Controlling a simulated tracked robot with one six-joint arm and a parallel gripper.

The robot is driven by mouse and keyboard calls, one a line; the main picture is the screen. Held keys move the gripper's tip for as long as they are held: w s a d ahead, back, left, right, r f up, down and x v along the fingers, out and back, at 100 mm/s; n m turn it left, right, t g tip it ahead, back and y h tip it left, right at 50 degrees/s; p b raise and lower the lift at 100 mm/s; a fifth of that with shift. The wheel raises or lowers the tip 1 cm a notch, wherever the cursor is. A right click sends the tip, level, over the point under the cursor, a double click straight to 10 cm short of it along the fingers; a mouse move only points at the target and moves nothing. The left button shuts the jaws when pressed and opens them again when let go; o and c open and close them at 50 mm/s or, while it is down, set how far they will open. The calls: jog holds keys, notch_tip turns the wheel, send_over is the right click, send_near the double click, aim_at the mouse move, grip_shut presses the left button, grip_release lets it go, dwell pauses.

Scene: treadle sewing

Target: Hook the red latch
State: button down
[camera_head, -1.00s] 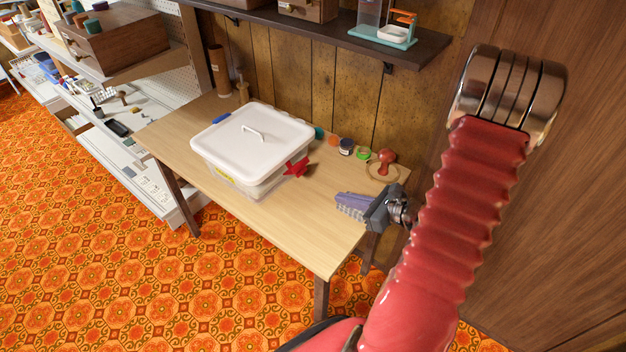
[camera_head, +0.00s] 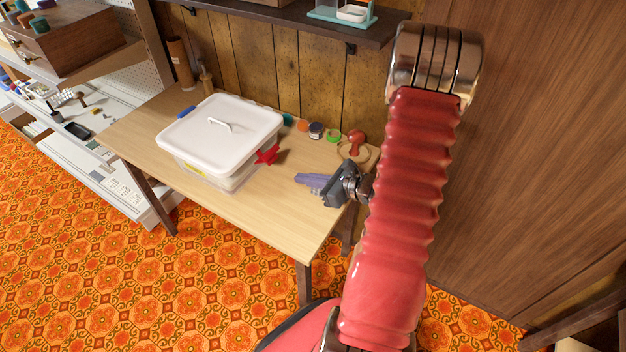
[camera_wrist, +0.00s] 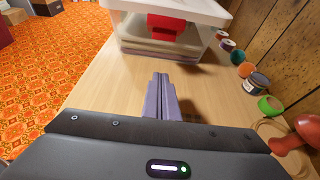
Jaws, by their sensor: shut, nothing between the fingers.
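The red latch (camera_head: 267,156) is on the right side of the clear box (camera_head: 207,177) with a white lid (camera_head: 220,132), which stands on the wooden table. In the wrist view the red latch (camera_wrist: 167,29) hangs on the box's near side, below the lid's rim, straight ahead of my fingers. I cannot tell whether it is hooked. A blue latch (camera_head: 187,112) shows on the box's left side. My gripper (camera_head: 303,180) is shut and empty above the table's right part, to the right of the box and apart from the latch. Its purple fingers also show in the wrist view (camera_wrist: 161,83).
Several small jars, one a dark jar (camera_head: 316,131), and a green ring (camera_head: 333,135) line the table's back. A red-handled stamp (camera_head: 355,143) stands at the back right. A shelf (camera_head: 300,22) overhangs the wall. The table's front (camera_head: 270,220) is clear.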

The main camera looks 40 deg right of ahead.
aim_at(267, 157)
jog(key=x, duration=0.5)
jog(key=shift+a, duration=0.1)
jog(key=shift+w+a+r, duration=0.1)
jog(key=shift+w+r, duration=0.45)
jog(key=shift+r, duration=0.2)
jog(key=shift+w+a+r, duration=0.15)
jog(key=shift+w+r, duration=0.1)
jog(key=shift+r, duration=0.2)
jog(key=shift+w+a+r, duration=0.1)
jog(key=shift+w+r, duration=0.2)
jog(key=shift+r, duration=0.15)
jog(key=shift+d+r, duration=0.1)
jog(key=shift+d, duration=0.05)
jog(key=shift+r+g, duration=0.1)
jog(key=shift+g, duration=0.2)
